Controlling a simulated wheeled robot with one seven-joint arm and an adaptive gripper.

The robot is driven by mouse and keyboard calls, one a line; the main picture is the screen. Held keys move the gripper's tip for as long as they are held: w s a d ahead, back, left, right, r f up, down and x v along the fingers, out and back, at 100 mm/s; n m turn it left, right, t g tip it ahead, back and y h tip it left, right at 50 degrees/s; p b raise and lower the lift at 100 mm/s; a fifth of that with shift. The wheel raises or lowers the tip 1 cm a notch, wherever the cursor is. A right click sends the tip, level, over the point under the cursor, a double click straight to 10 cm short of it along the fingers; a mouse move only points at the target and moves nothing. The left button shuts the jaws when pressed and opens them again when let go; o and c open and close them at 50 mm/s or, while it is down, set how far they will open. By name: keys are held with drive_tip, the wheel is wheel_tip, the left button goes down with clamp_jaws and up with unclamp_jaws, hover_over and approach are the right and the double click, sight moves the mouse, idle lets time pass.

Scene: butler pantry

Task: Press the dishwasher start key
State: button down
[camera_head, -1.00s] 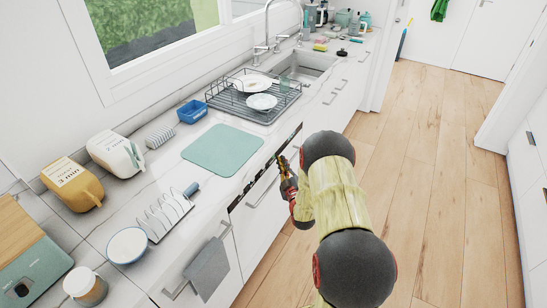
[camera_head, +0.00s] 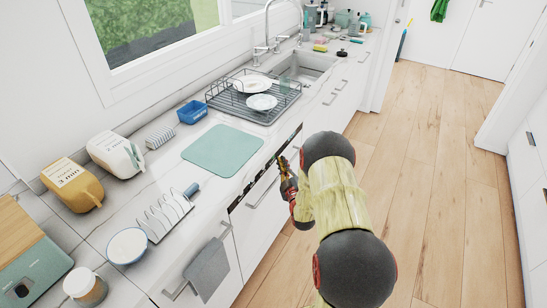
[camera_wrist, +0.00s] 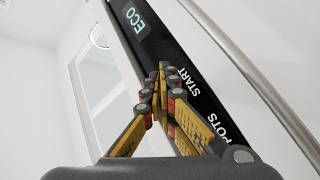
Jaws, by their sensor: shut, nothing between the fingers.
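The dishwasher (camera_head: 262,195) is built in under the counter, with a black control strip (camera_head: 250,187) along its top edge. In the wrist view the strip (camera_wrist: 164,40) runs diagonally, with the labels ECO, START and a partly hidden one ending in POTS. The start key (camera_wrist: 188,82) shows its START label just right of my fingertips. My gripper (camera_wrist: 162,68) is shut and empty, its tips over the strip beside that label. I cannot tell whether they touch it. In the head view my gripper (camera_head: 283,166) is at the strip, partly hidden by my arm.
A metal handle bar (camera_wrist: 250,70) runs alongside the strip, right of my gripper in the wrist view. A green mat (camera_head: 222,150), a dish rack (camera_head: 255,97) and a toast rack (camera_head: 165,215) stand on the counter above. The wooden floor (camera_head: 430,180) is clear.

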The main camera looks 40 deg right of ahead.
drive_tip(key=shift+w, duration=0.1)
drive_tip(key=shift+w+a+b, duration=0.15)
drive_tip(key=shift+w+b, duration=0.1)
drive_tip(key=shift+b, duration=0.1)
